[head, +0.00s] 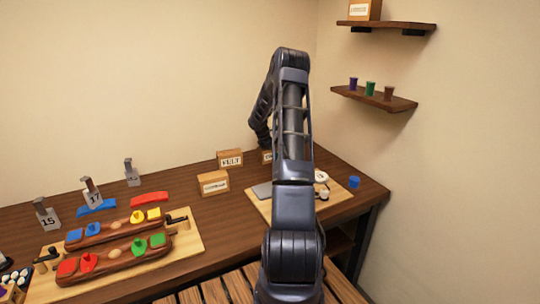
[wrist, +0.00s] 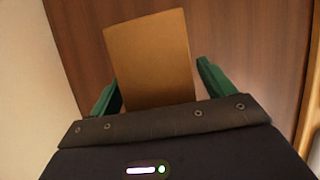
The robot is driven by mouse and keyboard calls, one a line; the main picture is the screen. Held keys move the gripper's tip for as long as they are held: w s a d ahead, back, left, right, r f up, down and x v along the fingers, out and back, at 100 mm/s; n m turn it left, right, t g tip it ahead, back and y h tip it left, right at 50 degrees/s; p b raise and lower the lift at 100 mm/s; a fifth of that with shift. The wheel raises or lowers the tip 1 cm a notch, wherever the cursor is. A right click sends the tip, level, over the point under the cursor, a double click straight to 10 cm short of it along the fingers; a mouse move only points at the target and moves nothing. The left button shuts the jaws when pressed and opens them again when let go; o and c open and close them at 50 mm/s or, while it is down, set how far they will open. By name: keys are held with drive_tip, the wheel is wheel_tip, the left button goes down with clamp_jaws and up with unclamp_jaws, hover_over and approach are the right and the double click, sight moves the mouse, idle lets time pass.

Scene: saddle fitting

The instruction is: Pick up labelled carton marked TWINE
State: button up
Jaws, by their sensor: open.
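A plain tan carton (wrist: 150,60) stands between the two green fingers of my gripper (wrist: 158,82) in the wrist view. The fingers are open, one on each side of it, and its label does not show there. In the head view a small carton (head: 267,157) is partly hidden behind my arm; its label is mostly covered and I cannot read it. My gripper is hidden behind my arm in the head view. To its left stand a carton that seems to read FELT (head: 230,159) and a nearer carton (head: 213,183) with an unclear label.
A wooden board with coloured pieces (head: 188,238) lies at the front left of the table, with numbered grey blocks (head: 92,193) behind. A light board (head: 340,195) and a blue piece (head: 354,182) are at right. Wall shelves (head: 390,102) hold cups and another carton (head: 360,10).

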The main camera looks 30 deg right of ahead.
drive_tip(key=shift+c, duration=0.2)
drive_tip(key=c, duration=1.1)
drive_tip(key=shift+c, duration=0.4)
drive_tip(key=shift+r, duration=0.15)
